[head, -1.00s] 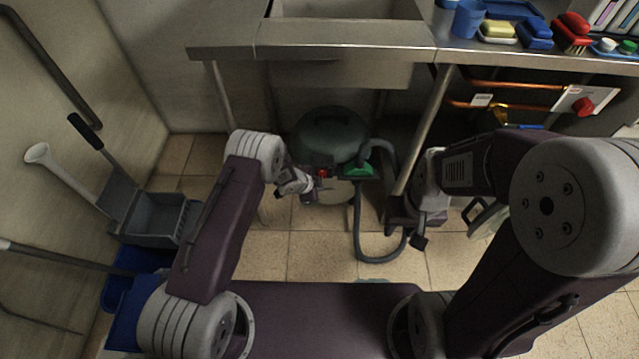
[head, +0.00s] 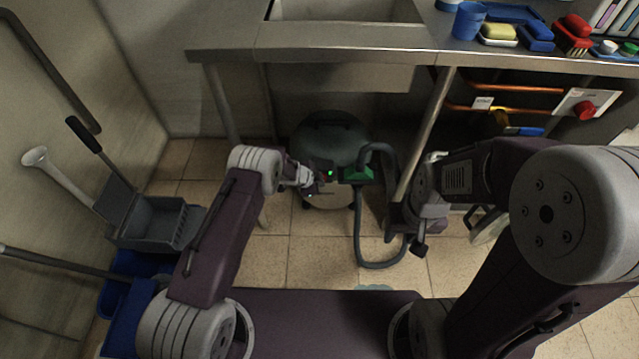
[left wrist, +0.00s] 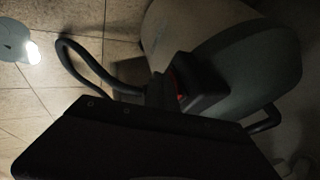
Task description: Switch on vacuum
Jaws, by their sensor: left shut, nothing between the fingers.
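The vacuum (head: 330,135) is a rounded grey-green canister on the floor under the steel table. A small green light (head: 330,173) glows on its front, beside a green fitting (head: 357,174) at the hose. My left gripper (head: 321,178) is shut and empty at the vacuum's front, right by the light; I cannot tell whether it touches. In the left wrist view, the vacuum's body (left wrist: 250,65) is close ahead, with a dark housing and a dim red part (left wrist: 178,85). My right gripper (head: 419,243) hangs right of the hose; its fingers are unclear.
The dark hose (head: 360,235) loops on the tiles between my grippers. A table leg (head: 428,125) stands right of the vacuum. A grey mop wringer (head: 155,222) and blue bucket (head: 115,295) are at left. A red-handled valve (head: 585,110) is at right.

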